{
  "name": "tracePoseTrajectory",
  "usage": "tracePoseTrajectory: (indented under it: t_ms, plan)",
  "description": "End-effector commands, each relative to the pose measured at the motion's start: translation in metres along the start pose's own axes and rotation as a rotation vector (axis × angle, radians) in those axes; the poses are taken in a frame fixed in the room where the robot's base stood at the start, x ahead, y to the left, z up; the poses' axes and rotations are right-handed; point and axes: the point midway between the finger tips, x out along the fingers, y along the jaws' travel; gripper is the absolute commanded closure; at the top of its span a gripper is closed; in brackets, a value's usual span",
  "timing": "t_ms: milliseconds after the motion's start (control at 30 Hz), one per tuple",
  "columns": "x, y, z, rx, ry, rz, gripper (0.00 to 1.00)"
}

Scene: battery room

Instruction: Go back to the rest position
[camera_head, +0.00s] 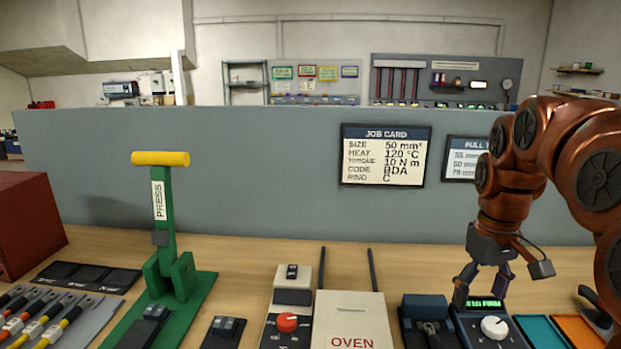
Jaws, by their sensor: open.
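My gripper (483,290) hangs from my copper-coloured arm at the right of the view, pointing down. Its fingers are apart, with nothing seen between them. It is over or just in front of a dark device with a green lit display (484,304) and a white knob (494,328). I cannot tell whether the fingertips touch the device.
A green press (166,225) with a yellow handle (160,158) stands at left. An oven (352,325), a unit with a red knob (287,322), cables (40,325) and teal (540,331) and orange (580,331) trays line the bench front. A grey panel (270,165) with a job card (385,155) closes the back.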

Motion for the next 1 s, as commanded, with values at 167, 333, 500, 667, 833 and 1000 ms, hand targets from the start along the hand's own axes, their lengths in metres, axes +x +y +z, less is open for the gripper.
tracePoseTrajectory:
  t_ms: [167, 333, 500, 667, 833, 1000]
  plan:
    - [-0.001, -0.046, 0.032, 0.003, -0.022, -0.004, 0.23]
    - [0.009, -0.083, 0.066, 0.025, -0.046, -0.005, 0.23]
    - [0.021, -0.114, 0.106, 0.064, -0.069, -0.006, 0.23]
    - [0.036, -0.139, 0.147, 0.117, -0.093, -0.007, 0.23]
    - [0.053, -0.157, 0.188, 0.178, -0.116, -0.006, 0.23]
    - [0.066, -0.164, 0.211, 0.220, -0.128, -0.007, 0.23]
